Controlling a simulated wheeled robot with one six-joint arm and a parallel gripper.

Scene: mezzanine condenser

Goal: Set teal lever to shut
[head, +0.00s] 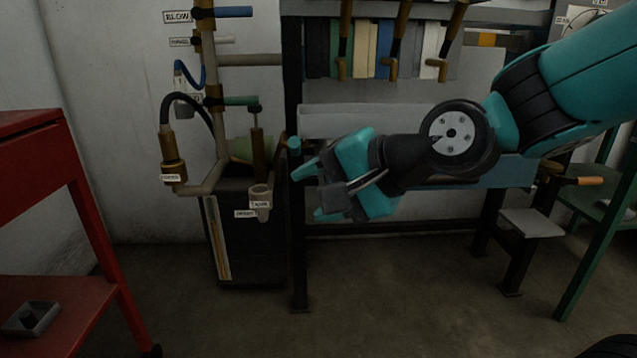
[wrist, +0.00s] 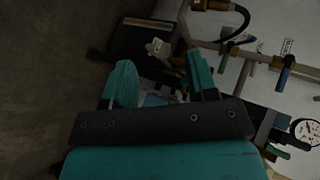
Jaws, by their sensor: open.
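A short teal lever (head: 294,145) shows nearly end-on in the head view, beside a brass valve body (head: 279,154) on the pipework. Its exact angle is hard to tell. My gripper (head: 308,194) is open and empty, just right of and below the lever in the picture, apparently apart from it. In the wrist view my gripper (wrist: 161,80) shows two spread teal fingers with nothing gripped. I cannot clearly make out the teal lever there.
A green lever (head: 240,101), a white one (head: 238,39) and a blue one (head: 234,11) stick out from the pipe above. A labelled grey spout (head: 260,200) hangs below left. A red cart (head: 75,170) stands left; a dark rack post (head: 297,250) rises beside my gripper.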

